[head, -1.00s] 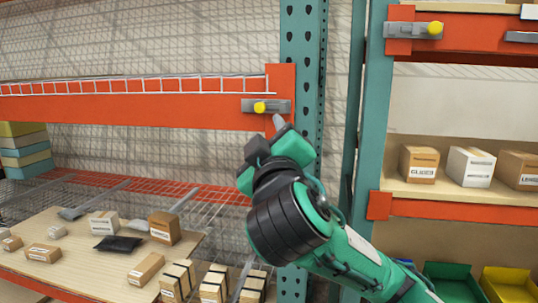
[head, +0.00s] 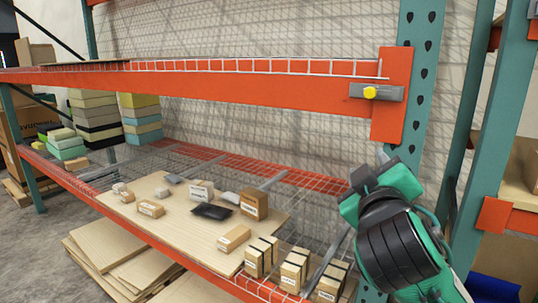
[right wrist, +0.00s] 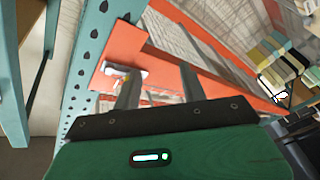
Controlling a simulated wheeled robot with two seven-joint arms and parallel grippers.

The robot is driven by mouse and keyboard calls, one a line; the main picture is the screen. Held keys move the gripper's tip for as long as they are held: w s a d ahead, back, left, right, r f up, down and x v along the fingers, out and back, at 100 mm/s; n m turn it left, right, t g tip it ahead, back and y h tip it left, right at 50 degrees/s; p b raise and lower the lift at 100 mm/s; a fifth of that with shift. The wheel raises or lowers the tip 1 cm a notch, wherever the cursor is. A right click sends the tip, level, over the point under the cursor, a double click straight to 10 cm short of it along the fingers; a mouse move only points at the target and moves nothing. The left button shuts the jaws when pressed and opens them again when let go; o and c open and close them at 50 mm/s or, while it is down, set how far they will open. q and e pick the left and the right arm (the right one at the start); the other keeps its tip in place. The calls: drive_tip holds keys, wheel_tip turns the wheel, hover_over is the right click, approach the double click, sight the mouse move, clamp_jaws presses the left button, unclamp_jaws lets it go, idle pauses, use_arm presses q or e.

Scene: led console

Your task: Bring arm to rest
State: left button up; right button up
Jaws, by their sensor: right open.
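My right gripper (head: 384,160) is at the right side of the head view, below the orange beam's end and in front of the teal upright. In the right wrist view its two grey fingers (right wrist: 158,88) stand apart with nothing between them. The grey console with a yellow button (head: 370,92) is on the beam's end plate, above the gripper and apart from it. The console also shows beyond the fingers in the right wrist view (right wrist: 117,72). My left gripper is not in view.
The orange beam (head: 220,88) and teal upright (head: 416,80) stand close to my right arm. A lower wire shelf holds a wooden board (head: 160,222) with several small boxes. Stacked boxes (head: 95,120) stand at the back left. Wooden panels (head: 110,245) lie below the shelf.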

drive_tip(key=s+d+f+m+g+y, duration=0.15)
drive_tip(key=f+g, duration=0.25)
drive_tip(key=f, duration=1.2)
drive_tip(key=s+f+g+y, duration=0.1)
drive_tip(key=s+f+g, duration=0.25)
drive_tip(key=f, duration=1.15)
drive_tip(key=s+d+f+m+g+y, duration=0.15)
drive_tip(key=s+f+g, duration=0.25)
drive_tip(key=s+f, duration=0.7)
drive_tip(key=s+d+f+m+g, duration=0.2)
drive_tip(key=s+f+g, duration=0.2)
drive_tip(key=s+f, duration=0.7)
wheel_tip(320, 180, down, 31)
drive_tip(key=s+d+f+g, duration=0.2)
drive_tip(key=s+d+f, duration=0.1)
drive_tip(key=s+f, duration=1.6)
drive_tip(key=shift+s+n, duration=0.3)
